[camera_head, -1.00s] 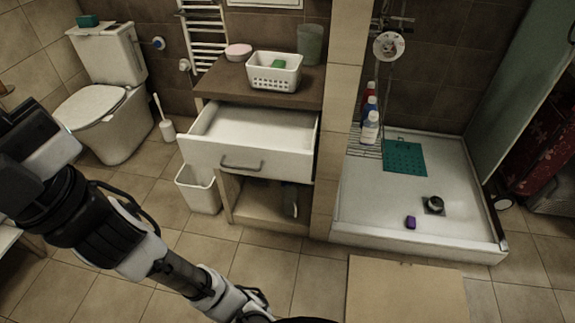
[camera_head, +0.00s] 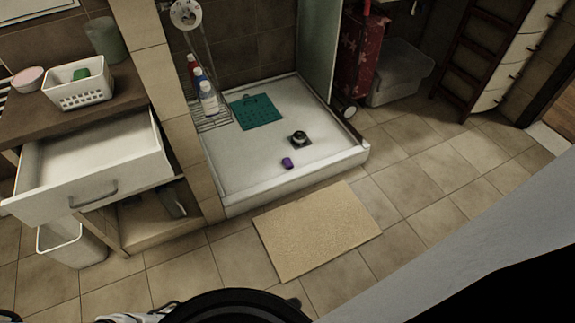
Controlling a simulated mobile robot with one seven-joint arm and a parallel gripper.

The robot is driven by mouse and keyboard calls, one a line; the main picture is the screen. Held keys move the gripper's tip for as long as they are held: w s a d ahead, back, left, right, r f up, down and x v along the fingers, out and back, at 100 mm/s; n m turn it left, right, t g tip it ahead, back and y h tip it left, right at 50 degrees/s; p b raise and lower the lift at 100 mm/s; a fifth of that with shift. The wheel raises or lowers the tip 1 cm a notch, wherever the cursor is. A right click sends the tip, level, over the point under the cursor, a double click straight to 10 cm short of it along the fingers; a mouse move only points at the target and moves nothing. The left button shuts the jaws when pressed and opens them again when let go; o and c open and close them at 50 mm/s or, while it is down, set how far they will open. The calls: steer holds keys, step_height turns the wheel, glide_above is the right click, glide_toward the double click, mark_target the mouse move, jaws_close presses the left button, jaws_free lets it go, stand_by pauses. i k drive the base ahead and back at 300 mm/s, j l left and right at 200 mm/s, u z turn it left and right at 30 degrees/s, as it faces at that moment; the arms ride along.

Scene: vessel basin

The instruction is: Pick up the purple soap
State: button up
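The purple soap (camera_head: 287,163) is a small block lying on the white shower tray (camera_head: 240,178), near the tray's front edge. It sits in front of a dark round object at the drain. Nothing covers the soap. Part of my own arm shows at the bottom left edge, but my gripper is not visible in this view.
A teal mat (camera_head: 257,112) lies in the tray. A dark round object (camera_head: 299,138) is on the drain. Bottles (camera_head: 207,97) stand on a wire rack at left. An open drawer (camera_head: 95,175) juts out at left. A beige mat (camera_head: 316,230) covers floor before the tray.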

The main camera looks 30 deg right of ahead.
mark_target(288, 163)
steer(key=i+l, duration=0.25)
steer(key=l, duration=0.25)
steer(key=i+l, duration=0.25)
steer(key=l, duration=0.25)
steer(key=i+l, duration=0.3)
steer(key=l, duration=0.2)
steer(key=i+l+u, duration=0.1)
steer(key=i+l, duration=0.15)
steer(key=l, duration=0.25)
steer(key=i+l, duration=0.25)
steer(key=l, duration=0.25)
steer(key=i+l, duration=0.2)
steer(key=l, duration=0.35)
steer(key=i+l, duration=0.25)
steer(key=l, duration=0.25)
steer(key=i+l+u, duration=0.1)
steer(key=i+l, duration=0.15)
steer(key=l, duration=0.3)
